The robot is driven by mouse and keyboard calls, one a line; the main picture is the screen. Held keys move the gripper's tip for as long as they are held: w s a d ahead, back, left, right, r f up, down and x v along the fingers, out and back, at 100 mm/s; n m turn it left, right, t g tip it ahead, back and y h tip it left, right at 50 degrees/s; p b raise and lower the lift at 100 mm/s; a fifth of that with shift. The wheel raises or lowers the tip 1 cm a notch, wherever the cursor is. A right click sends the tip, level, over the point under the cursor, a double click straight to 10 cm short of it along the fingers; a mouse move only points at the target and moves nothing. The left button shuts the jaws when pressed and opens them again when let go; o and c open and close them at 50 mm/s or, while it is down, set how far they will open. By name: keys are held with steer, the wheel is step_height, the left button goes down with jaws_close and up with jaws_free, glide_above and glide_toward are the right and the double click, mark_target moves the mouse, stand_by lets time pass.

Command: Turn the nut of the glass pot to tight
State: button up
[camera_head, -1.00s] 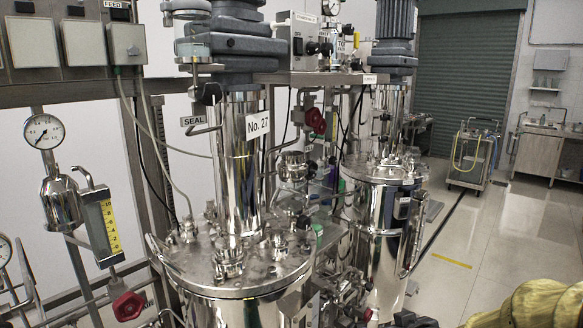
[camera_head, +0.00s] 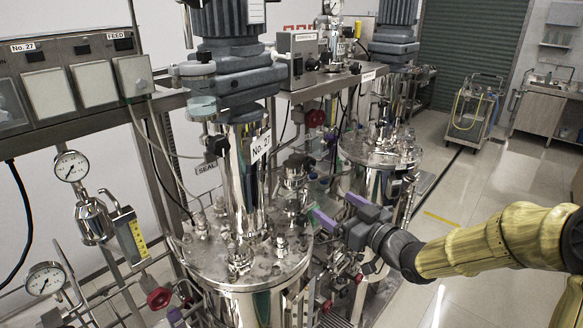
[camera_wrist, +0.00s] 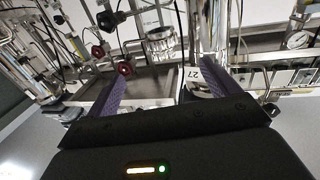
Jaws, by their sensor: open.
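A small clear glass pot (camera_head: 203,105) with metal end pieces appears beside the grey drive of the No. 27 vessel (camera_head: 245,265). A SEAL label (camera_head: 206,167) hangs below it. Its nut is too small to tell, and I cannot tell how tight it is. My gripper (camera_head: 340,212) is open and empty, its purple fingers apart, to the right of the No. 27 column and well away from the glass pot. In the wrist view the two fingers (camera_wrist: 160,88) frame a metal-caged fitting (camera_wrist: 160,43) farther off, with the No. 27 column beside the right finger.
A second vessel (camera_head: 378,165) stands behind my gripper. Red handwheels (camera_head: 159,298), gauges (camera_head: 71,166) and thin pipes crowd the skid. A control box (camera_head: 310,52) sits on the frame. Open floor lies to the right, with a trolley (camera_head: 474,105) at the back.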

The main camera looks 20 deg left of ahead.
mark_target(292, 177)
steer(key=shift+s+a, duration=0.1)
steer(key=shift+a, duration=0.05)
steer(key=p+x, duration=0.6)
steer(key=x, duration=1)
steer(key=shift+a+p, duration=0.1)
steer(key=shift+p, duration=0.2)
steer(key=shift+w+a+f, duration=0.1)
steer(key=shift+w+a, duration=0.3)
steer(key=shift+a, duration=0.05)
steer(key=c, duration=1)
